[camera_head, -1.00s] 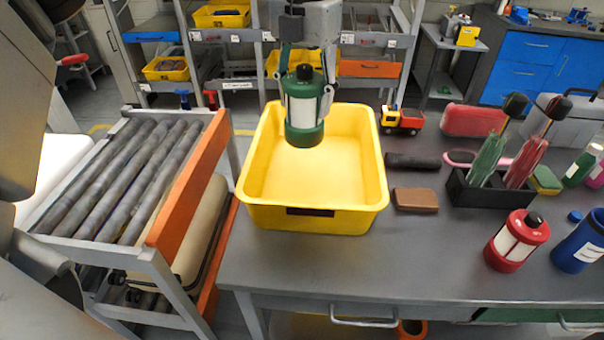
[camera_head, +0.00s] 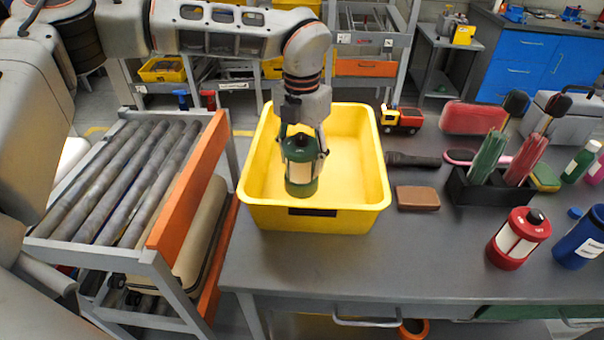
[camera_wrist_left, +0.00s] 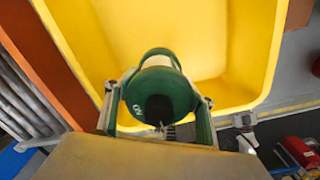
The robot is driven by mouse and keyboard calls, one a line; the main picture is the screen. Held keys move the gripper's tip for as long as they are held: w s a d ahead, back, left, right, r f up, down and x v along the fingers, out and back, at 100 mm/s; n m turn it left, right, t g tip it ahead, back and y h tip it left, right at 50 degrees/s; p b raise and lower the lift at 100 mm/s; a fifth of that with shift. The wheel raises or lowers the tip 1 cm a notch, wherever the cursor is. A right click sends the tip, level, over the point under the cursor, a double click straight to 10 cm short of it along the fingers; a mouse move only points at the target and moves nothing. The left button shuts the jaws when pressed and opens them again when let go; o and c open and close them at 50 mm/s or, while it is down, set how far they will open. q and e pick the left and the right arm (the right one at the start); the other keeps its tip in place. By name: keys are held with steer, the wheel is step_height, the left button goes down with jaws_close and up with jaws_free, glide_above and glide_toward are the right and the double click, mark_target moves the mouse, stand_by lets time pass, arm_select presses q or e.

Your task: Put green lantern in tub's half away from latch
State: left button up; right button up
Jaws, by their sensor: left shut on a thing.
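The green lantern (camera_head: 300,172), with a pale panel and dark cap, is upright in my left gripper (camera_head: 303,156), which is shut on it. In the head view it overlaps the left-middle of the yellow tub (camera_head: 262,218); whether it touches the floor I cannot tell. The left wrist view shows the lantern (camera_wrist_left: 158,95) from above between the fingers, with the tub (camera_wrist_left: 240,55) around it. A dark rectangle (camera_head: 312,212) sits on the tub's near wall; I cannot tell whether it is the latch. My right gripper is not in view.
A roller conveyor (camera_head: 125,180) with an orange rail (camera_head: 190,185) stands left of the tub. Right of it are a brown block (camera_head: 417,197), a toy truck (camera_head: 402,119), a dark holder (camera_head: 490,190) and a red lantern (camera_head: 518,238). The table front is clear.

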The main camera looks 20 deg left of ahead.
mark_target(302, 135)
arm_select(q)
steer(key=shift+f, duration=2.45)
steer(key=shift+f, duration=0.1)
steer(key=o, duration=1.4)
steer(key=shift+f, duration=0.1)
step_height(302, 135, up, 12)
steer(key=shift+r, duration=0.2)
steer(key=shift+s, duration=0.1)
